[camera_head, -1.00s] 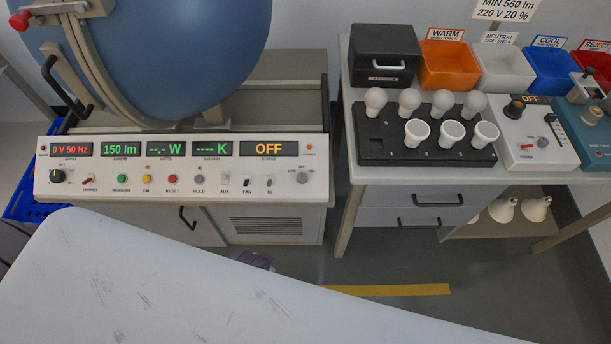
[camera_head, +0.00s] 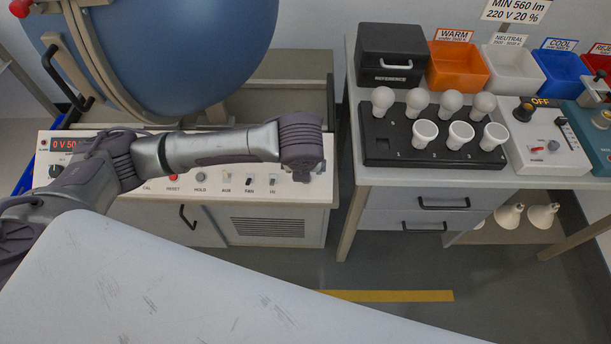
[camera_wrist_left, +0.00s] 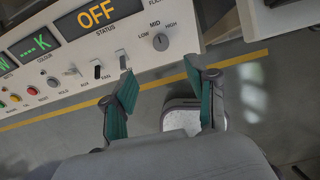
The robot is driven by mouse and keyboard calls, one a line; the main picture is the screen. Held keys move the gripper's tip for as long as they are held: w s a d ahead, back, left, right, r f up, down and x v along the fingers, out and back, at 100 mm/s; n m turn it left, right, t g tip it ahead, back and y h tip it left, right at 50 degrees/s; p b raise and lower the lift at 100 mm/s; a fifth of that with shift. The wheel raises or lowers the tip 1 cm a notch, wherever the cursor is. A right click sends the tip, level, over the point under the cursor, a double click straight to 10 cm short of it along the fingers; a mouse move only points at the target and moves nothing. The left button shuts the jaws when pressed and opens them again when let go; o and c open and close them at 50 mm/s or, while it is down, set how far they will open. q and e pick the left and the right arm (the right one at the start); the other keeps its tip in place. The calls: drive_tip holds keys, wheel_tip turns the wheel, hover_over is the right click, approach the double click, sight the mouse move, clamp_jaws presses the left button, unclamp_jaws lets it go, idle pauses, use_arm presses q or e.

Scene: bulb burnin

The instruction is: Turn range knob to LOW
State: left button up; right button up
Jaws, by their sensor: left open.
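The range knob (camera_wrist_left: 161,42) is a small grey round knob at the panel's right end in the left wrist view, with LOW, MID and HIGH printed around it. Its mark appears to point up toward MID, though it is small. In the head view my left arm hides it. My left gripper (camera_wrist_left: 160,72) is open and empty, its two green-padded fingers apart. The fingertips are just short of the knob in the wrist picture, one to each side, with no contact visible. In the head view the left wrist hangs over the panel's right end. My right gripper is not in view.
The instrument panel (camera_head: 215,183) has toggle switches beside the knob and an OFF status display (camera_wrist_left: 97,14). The blue sphere (camera_head: 170,50) stands behind it. A bench at right holds a black bulb rack (camera_head: 390,150) and bins. A pale surface (camera_head: 200,290) fills the foreground.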

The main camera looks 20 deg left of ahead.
use_arm(q)
drive_tip(key=x, duration=1.3)
drive_tip(key=shift+w+f+b, duration=0.1)
drive_tip(key=shift+b, duration=0.2)
drive_tip(key=shift+d, duration=0.1)
clamp_jaws()
drive_tip(key=shift+r+n+p, duration=0.25)
drive_tip(key=shift+n+p, duration=0.75)
drive_tip(key=shift+p, duration=0.25)
drive_tip(key=n+p, duration=0.2)
drive_tip(key=shift+n, duration=0.3)
drive_tip(key=n+p, duration=0.2)
drive_tip(key=n, duration=0.1)
drive_tip(key=shift+f+t+h, duration=0.1)
drive_tip(key=shift+t+h, duration=0.2)
drive_tip(key=shift+n+p, duration=0.85)
drive_tip(key=shift+n, duration=0.25)
drive_tip(key=shift+f, duration=0.1)
